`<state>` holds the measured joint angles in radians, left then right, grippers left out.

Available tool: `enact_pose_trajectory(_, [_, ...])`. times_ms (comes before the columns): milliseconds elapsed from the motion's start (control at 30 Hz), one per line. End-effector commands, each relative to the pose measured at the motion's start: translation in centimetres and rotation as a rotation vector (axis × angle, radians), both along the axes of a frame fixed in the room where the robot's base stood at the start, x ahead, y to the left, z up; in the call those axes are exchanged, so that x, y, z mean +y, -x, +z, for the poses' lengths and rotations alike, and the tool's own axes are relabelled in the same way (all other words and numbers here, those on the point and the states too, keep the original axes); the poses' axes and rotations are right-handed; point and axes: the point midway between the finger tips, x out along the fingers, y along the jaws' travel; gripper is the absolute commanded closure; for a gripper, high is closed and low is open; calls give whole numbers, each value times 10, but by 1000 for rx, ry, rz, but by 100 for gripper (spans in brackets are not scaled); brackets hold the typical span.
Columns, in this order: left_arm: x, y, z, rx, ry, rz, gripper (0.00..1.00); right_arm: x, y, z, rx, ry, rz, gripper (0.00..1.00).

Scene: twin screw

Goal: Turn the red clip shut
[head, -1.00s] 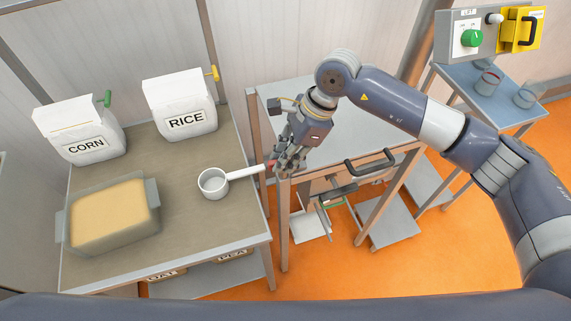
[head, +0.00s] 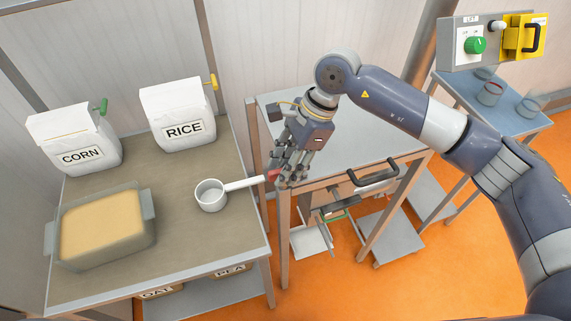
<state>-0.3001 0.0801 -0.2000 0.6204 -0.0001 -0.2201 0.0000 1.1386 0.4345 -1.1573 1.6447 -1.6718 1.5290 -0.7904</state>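A small red part (head: 273,175) shows at the far end of the white handle of a small pan (head: 210,195), close to my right gripper. I cannot tell whether it is the red clip or the handle's tip. My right gripper (head: 281,180) points down at the left edge of the middle table, with its fingers beside the red part. Its fingers partly hide each other, so its grip is unclear. The corn bag (head: 82,150) has a green clip (head: 102,106) and the rice bag (head: 180,120) a yellow clip (head: 213,82). My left gripper is out of view.
A clear bin of yellow grain (head: 103,228) stands at the front of the left table (head: 185,252). Oat (head: 160,292) and pea (head: 231,271) containers sit below. The middle table (head: 350,150) has a black handle (head: 374,173). A control box (head: 490,40) and glasses are at right.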

Motion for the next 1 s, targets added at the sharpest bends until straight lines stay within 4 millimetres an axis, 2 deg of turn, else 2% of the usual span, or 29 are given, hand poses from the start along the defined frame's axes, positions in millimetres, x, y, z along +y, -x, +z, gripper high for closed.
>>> enact_pose_trajectory(233, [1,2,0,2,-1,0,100,-4,-2,10,-1,0,-2,67])
enact_pose_trajectory(700, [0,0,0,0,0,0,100,-37,-13,94,-3,-1,-1,67])
enact_pose_trajectory(833, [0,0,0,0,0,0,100,-42,-15,106,-1,0,-1,67])
enact_pose_trajectory(1000, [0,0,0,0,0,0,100,-44,-15,111,0,1,0,67])
